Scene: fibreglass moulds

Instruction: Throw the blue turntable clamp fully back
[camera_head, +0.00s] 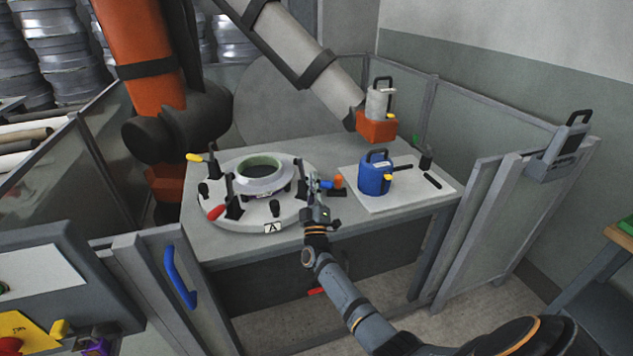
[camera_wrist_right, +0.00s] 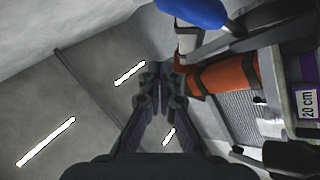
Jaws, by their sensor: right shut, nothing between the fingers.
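The round white turntable (camera_head: 240,214) lies on the grey table, with a pale green-rimmed ring mould (camera_head: 262,170) on it and clamps around its edge. The blue clamp handle (camera_head: 326,184) is at the turntable's right side, close beside my right gripper (camera_head: 315,182). A blue rounded handle end (camera_wrist_right: 195,11) also shows at the top of the right wrist view, above and right of the shut, empty fingertips (camera_wrist_right: 157,78). The clamp's base is partly hidden behind the gripper. I cannot tell whether gripper and handle touch. My left gripper is not in view.
Other clamps have a yellow handle (camera_head: 195,158) and a red handle (camera_head: 217,212). A blue canister (camera_head: 374,179) stands on a white mat (camera_head: 415,195). An orange-headed tool (camera_head: 376,127) hangs above. Fence panels surround the table.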

